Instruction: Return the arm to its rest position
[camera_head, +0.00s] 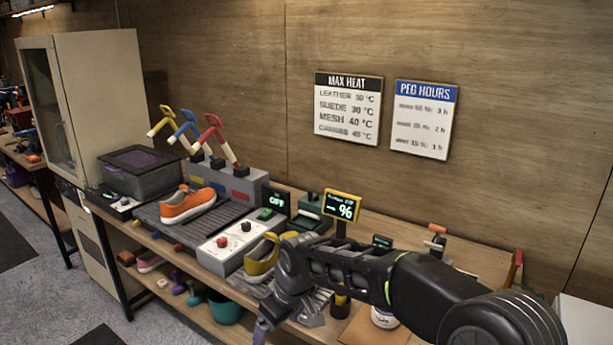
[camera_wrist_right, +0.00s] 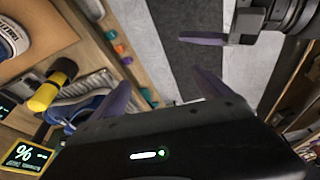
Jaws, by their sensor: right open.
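My right arm (camera_head: 420,290) reaches in from the lower right of the head view, over the front of the bench. Its gripper (camera_head: 264,328) points down at the bench's front edge, partly cut off by the frame. In the right wrist view my right gripper (camera_wrist_right: 162,78) has its two purple fingers apart with nothing between them. Part of another dark gripper with a purple finger, seemingly my left gripper (camera_wrist_right: 215,38), shows at the top right over the floor. Its jaw state is unclear. It is not in the head view.
The workbench holds an orange sneaker (camera_head: 188,206) on a dark mat, a yellow shoe (camera_head: 261,262) beside my right arm, a control box (camera_head: 228,246) and a % display (camera_head: 342,206). A blue shoe (camera_wrist_right: 88,106) lies near the right gripper.

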